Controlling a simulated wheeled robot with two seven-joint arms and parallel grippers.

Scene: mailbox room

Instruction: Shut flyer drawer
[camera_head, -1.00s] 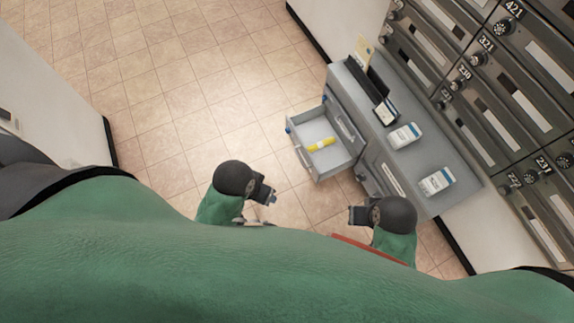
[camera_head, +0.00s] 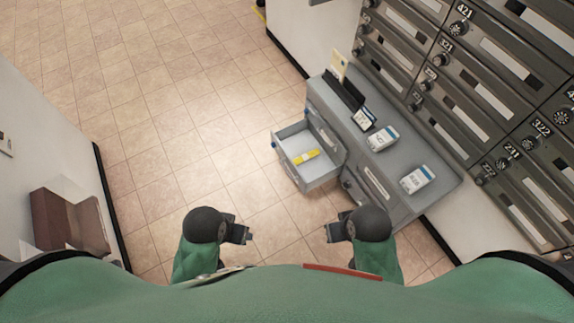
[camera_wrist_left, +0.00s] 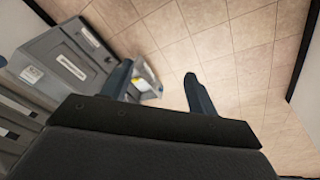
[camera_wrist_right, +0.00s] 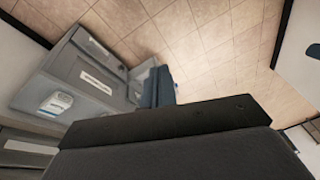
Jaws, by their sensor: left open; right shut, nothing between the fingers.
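The flyer drawer (camera_head: 326,175) is pulled open from the left end of the grey cabinet (camera_head: 400,197). A yellow item (camera_head: 306,156) lies inside it. In the left wrist view the drawer (camera_wrist_left: 148,82) shows partly, behind a finger. My left gripper (camera_head: 249,233) is open and empty, over the floor on the near side of the drawer and apart from it. My right gripper (camera_head: 328,233) is shut and empty, also over the floor, nearer the cabinet and not touching the drawer. In the right wrist view its fingers (camera_wrist_right: 158,88) hide most of the drawer.
On the cabinet top stand a dark flyer holder (camera_head: 346,92) and two white-blue boxes (camera_head: 382,139) (camera_head: 416,180). Mailboxes (camera_head: 485,70) line the wall at right. A brown box (camera_head: 68,222) is at lower left. The tiled floor (camera_head: 170,110) left of the drawer is clear.

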